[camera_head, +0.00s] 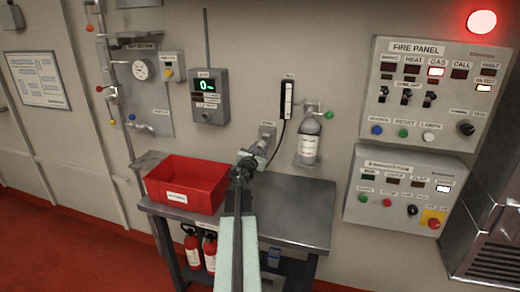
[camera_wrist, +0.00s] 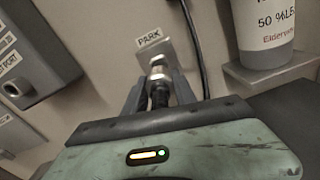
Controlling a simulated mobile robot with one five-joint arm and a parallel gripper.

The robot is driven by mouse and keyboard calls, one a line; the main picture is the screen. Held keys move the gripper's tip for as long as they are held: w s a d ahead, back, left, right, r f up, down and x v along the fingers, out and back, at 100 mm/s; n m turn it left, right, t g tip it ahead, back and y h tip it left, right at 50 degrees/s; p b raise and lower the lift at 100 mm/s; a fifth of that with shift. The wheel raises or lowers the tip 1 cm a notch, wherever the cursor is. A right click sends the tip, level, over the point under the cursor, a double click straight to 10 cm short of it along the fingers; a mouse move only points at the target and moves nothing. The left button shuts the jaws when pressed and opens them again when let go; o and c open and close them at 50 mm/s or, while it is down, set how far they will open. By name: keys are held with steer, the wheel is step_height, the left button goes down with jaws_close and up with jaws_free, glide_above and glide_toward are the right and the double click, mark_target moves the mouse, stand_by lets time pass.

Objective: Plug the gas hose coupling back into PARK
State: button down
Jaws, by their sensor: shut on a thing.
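The PARK plate (camera_head: 267,132) is a small grey metal plate on the wall above the bench; its label reads PARK in the wrist view (camera_wrist: 150,37). My gripper (camera_head: 246,163) is in front of and just below it. In the wrist view my gripper (camera_wrist: 159,93) is shut on the hose coupling (camera_wrist: 157,75), a silvery metal piece with a dark lower part between the fingers. The coupling's far end overlaps the plate and lines up with it. I cannot tell whether it is seated or just in front. The socket itself is hidden behind the coupling.
A black hose (camera_head: 277,140) hangs from the wall unit, passing right of my gripper (camera_wrist: 194,45). A gas bottle (camera_head: 308,142) stands on a wall bracket to the right. A red bin (camera_head: 186,184) sits on the bench (camera_head: 300,210) at left; the bench's right side is clear.

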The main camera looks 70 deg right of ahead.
steer(key=shift+w+d, duration=0.1)
steer(key=shift+d, duration=1.65)
steer(key=c, duration=0.9)
jaws_free()
steer(key=a, duration=0.8)
steer(key=shift+s, duration=0.2)
steer(key=shift+d, duration=0.1)
